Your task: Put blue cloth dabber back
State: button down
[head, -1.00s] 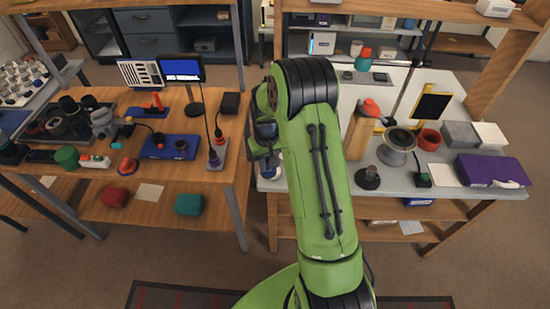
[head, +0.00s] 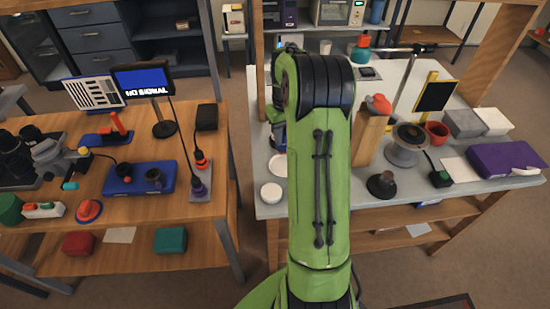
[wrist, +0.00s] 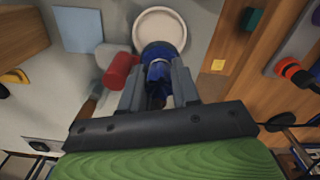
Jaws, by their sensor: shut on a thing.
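In the wrist view my gripper (wrist: 157,80) is shut on the blue cloth dabber (wrist: 160,55), a dark blue rounded piece held between the two grey fingers. The dabber's far end overlaps the near rim of a round white dish (wrist: 165,20) in that view. I cannot tell whether they touch. In the head view my green arm hides most of my gripper and the dabber. Two white round dishes show on the grey bench left of my arm, a front one (head: 272,193) and one behind it (head: 279,165).
A red cylinder (wrist: 121,72) lies close left of my gripper in the wrist view. On the grey bench (head: 262,209), a wooden block (head: 368,140), grey spool (head: 403,153) and dark knob (head: 381,184) stand right of my arm. A wooden bench (head: 221,190) stands left, across a gap.

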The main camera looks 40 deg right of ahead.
jog(key=f+b, duration=0.1)
jog(key=f, duration=0.3)
jog(key=f+b, duration=0.1)
jog(key=f, duration=0.3)
jog(key=shift+s+f, duration=0.2)
jog(key=shift+f, duration=0.2)
jog(key=c, duration=0.8)
grip_release()
notch_tip(320, 180, up, 12)
jog(key=p, duration=0.3)
jog(key=s+a+r+n+t+h, duration=0.1)
jog(key=s+a+r, duration=0.2)
jog(key=a+r, duration=0.4)
jog(key=s+a+r+n+t, duration=0.1)
jog(key=s+a+r, duration=0.3)
jog(key=a, duration=0.5)
jog(key=s+a+t, duration=0.1)
jog(key=s+a, duration=0.2)
jog(key=s, duration=0.1)
jog(key=s+a+t, duration=0.1)
jog(key=s+a, duration=0.2)
jog(key=s, duration=0.1)
jog(key=s+a+n+t+y, duration=0.1)
jog(key=s+a, duration=0.3)
jog(key=s, duration=0.1)
jog(key=shift+a+t, duration=0.1)
jog(key=shift+t, duration=0.2)
